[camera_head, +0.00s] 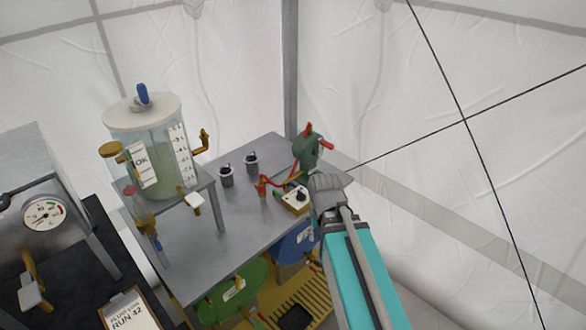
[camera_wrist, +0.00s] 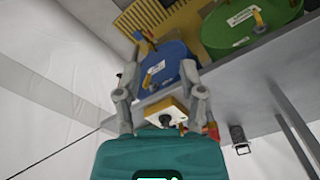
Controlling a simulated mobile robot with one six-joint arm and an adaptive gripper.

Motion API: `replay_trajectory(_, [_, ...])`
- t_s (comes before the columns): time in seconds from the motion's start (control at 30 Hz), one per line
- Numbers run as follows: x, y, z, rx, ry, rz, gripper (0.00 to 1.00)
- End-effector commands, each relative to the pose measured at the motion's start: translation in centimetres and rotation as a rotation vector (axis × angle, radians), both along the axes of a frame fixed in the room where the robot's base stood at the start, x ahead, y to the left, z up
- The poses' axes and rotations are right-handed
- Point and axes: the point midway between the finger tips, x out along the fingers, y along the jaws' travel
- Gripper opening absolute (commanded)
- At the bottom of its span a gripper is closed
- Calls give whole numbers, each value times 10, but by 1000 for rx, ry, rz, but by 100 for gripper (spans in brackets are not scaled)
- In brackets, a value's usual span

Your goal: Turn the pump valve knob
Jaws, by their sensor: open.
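A small yellow box with a pale top and a black round knob (camera_head: 300,196) sits near the table's right edge, beside the green pump (camera_head: 306,150) with red handles. My gripper (camera_head: 329,183) is open, just right of the box in the head view. In the wrist view my two grey fingers (camera_wrist: 159,72) stand wide apart, with the box and its black knob (camera_wrist: 165,121) showing between them. The fingers hold nothing. I cannot tell how much depth separates them from the knob.
The grey table (camera_head: 190,250) also bears a clear tank (camera_head: 155,165) on a stand, two small dark-topped cups and a red valve fitting (camera_head: 264,186). Blue (camera_head: 296,246) and green (camera_head: 235,290) drums lie below. A white tent wall rises behind.

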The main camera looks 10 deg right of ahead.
Motion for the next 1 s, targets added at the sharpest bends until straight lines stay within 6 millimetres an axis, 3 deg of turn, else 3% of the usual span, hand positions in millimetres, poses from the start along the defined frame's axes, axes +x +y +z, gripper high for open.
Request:
replay_trajectory(0.17, [48,1,8,0,0,50,51])
replay_trajectory(0.5, [184,3,29,0,-1,226,51])
replay_trajectory(0.7, [251,4,38,0,0,321,51])
replay_trajectory(0.83, [275,4,41,0,0,359,51])
replay_trajectory(1.0, [284,5,42,0,-1,378,51])
